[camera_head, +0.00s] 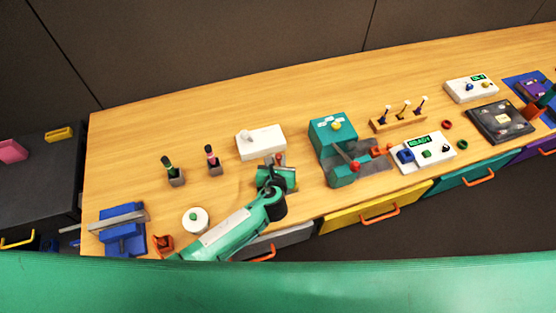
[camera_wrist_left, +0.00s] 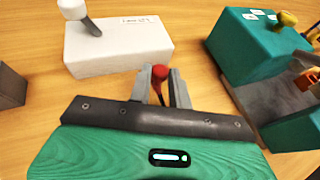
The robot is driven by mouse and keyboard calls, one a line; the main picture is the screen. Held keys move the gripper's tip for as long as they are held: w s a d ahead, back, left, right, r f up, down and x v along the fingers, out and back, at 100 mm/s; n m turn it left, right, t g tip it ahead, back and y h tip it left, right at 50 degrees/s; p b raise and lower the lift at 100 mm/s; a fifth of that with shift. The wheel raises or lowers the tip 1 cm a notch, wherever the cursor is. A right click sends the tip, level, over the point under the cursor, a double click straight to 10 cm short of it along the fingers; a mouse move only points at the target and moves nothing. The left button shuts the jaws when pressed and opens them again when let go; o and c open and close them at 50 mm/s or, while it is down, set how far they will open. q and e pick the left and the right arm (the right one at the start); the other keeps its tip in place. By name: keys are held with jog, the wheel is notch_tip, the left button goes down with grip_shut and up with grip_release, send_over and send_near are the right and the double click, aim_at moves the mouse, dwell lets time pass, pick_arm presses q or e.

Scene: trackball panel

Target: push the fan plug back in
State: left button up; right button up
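My left gripper (camera_head: 279,160) reaches in over the front of the table, just in front of a white box (camera_head: 262,142). In the left wrist view its two grey fingers (camera_wrist_left: 161,88) stand close on either side of a small red piece (camera_wrist_left: 160,72) with a dark stem or cord. The red piece fills the gap between the fingertips, so the gripper looks shut on it. I cannot tell for sure that this is the fan plug, and I see no clear fan or socket. The white box (camera_wrist_left: 118,45) carries a label and a pale lever. My right gripper is not in view.
A teal machine (camera_head: 333,132) with a yellow knob and a red-tipped lever stands to the right. Two small holders (camera_head: 176,178) stand left, with a white round device (camera_head: 195,220) and a blue fixture (camera_head: 123,230). White panels (camera_head: 424,152) lie farther right. The table's back left is clear.

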pick_arm(q)
jog(key=shift+w+a+r+p, duration=0.1)
jog(key=shift+w+a+p, duration=0.15)
jog(key=shift+w, duration=0.55)
jog(key=shift+w+a+p, duration=0.1)
jog(key=shift+w+a, duration=0.2)
jog(key=shift+w, duration=0.5)
grip_shut()
jog(key=o, duration=0.7)
grip_release()
jog(key=shift+o, duration=0.7)
jog(key=shift+w, duration=0.1)
jog(key=shift+s+r, duration=0.1)
jog(key=shift+s, duration=0.55)
jog(key=b+v, duration=0.2)
jog(key=v, duration=1)
jog(key=shift+s+r, duration=0.15)
jog(key=shift+s, duration=0.05)
